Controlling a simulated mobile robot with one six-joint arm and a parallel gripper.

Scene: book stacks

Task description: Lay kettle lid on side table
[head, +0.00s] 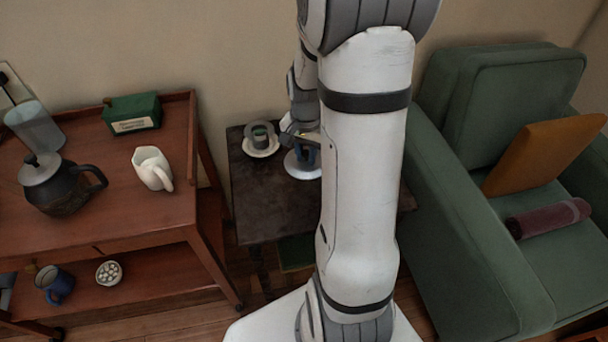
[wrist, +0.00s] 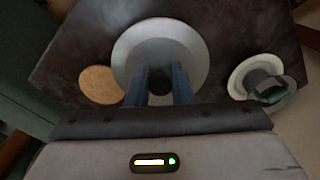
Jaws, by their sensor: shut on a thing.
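My gripper (head: 305,143) is shut on the dark knob (wrist: 160,78) of a pale grey round lid, which I take as the kettle lid (head: 299,170). In the wrist view, the lid's wide disc (wrist: 131,50) lies flat below my blue-grey fingers (wrist: 160,88). The lid is over the dark side table (head: 250,215), at or very near its top; I cannot tell if it touches. My arm hides part of the lid and the table's right side in the head view.
A cup (head: 260,134) on a saucer (head: 262,153) stands left of the lid. A round tan coaster (wrist: 101,85) shows in the wrist view. The wooden trolley (head: 120,235) holds a dark kettle with a grey lid (head: 60,190) and a white jug (head: 151,166). A green armchair (head: 460,230) is right.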

